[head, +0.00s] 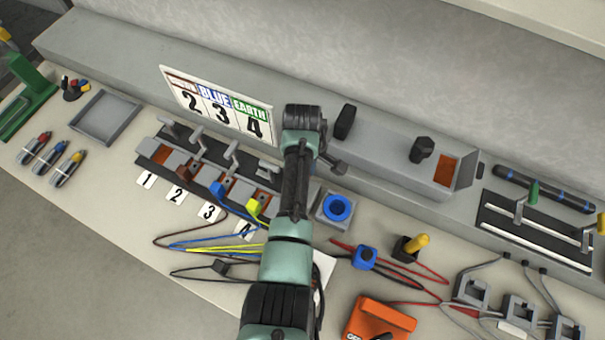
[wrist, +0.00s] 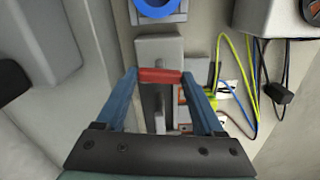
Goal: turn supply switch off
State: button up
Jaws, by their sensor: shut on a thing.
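My gripper (wrist: 159,76) shows in the wrist view with its two blue fingers shut on a red crossbar (wrist: 160,75). The red crossbar looks like the handle of the supply switch. It spans between the fingertips, in front of a grey block (wrist: 158,48). A grey upright piece (wrist: 160,108) shows between the fingers, below the crossbar. In the head view my arm covers the gripper and the red crossbar, so the handle's position cannot be read there.
A blue ring socket (head: 337,208) sits right of my arm. Left of it are a terminal block (head: 160,152) with levers and coloured wires, and a numbered sign (head: 218,104). An orange box (head: 380,320) and cables lie in front. The grey ledge (head: 110,50) runs behind.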

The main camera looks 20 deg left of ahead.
jog(key=shift+w+r+n, duration=0.1)
jog(key=shift+n, duration=0.7)
jog(key=shift+a, duration=0.1)
jog(key=o, duration=1.4)
notch_tip(320, 180, up, 13)
jog(key=shift+f+b, duration=0.1)
jog(key=shift+b, duration=0.25)
